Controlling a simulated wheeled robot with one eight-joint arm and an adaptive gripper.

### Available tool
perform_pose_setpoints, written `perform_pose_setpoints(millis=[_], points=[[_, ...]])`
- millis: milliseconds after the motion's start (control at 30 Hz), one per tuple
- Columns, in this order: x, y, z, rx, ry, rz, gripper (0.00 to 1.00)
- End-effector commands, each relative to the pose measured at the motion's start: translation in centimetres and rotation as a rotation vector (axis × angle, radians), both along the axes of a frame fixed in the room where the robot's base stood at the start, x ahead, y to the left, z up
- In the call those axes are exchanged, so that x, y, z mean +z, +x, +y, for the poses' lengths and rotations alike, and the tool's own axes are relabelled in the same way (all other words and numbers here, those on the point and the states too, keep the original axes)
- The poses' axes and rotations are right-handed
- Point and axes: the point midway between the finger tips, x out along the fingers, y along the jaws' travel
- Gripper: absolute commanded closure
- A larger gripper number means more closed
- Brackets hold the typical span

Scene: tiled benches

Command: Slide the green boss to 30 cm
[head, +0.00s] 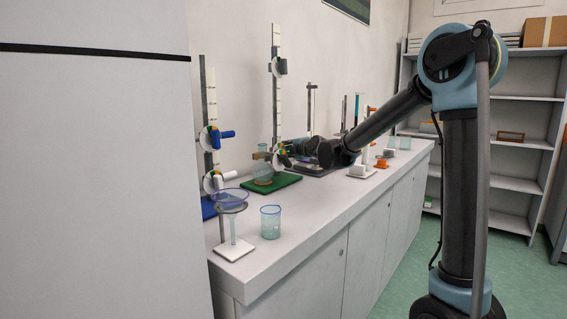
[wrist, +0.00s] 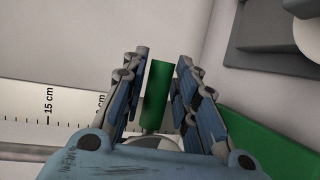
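In the wrist view, the green boss shows as a green cylindrical handle (wrist: 158,95) between the two fingers of my gripper (wrist: 163,62). The fingers stand apart on either side of it, with a narrow gap at each side. A white scale (wrist: 40,118) with a "15 cm" mark lies to the left; another label is partly hidden by the left finger. In the head view, my gripper (head: 292,149) is at the lower part of the upright rod and scale (head: 276,100) on the green base (head: 287,181). The green boss is too small and covered to make out there.
A second stand with a blue-handled boss (head: 226,134) and a white-handled boss (head: 226,175) is to the left. A glass flask (head: 263,172) is close by my gripper. A beaker (head: 270,222) and a funnel stand (head: 233,248) are at the near bench end. Bare bench lies in front.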

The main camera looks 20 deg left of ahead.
Motion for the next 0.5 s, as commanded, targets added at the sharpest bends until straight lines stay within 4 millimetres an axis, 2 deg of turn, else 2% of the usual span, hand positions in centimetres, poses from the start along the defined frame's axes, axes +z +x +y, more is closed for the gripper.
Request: perform_pose_setpoints(millis=[233, 267, 367, 500], points=[[-0.01, 0.03, 0.03, 0.0, 0.0, 0.0, 0.73], [-0.01, 0.03, 0.03, 0.0, 0.0, 0.0, 0.77], [-0.01, 0.02, 0.02, 0.0, 0.0, 0.0, 1.0], [0.0, 0.02, 0.02, 0.0, 0.0, 0.0, 1.0]])
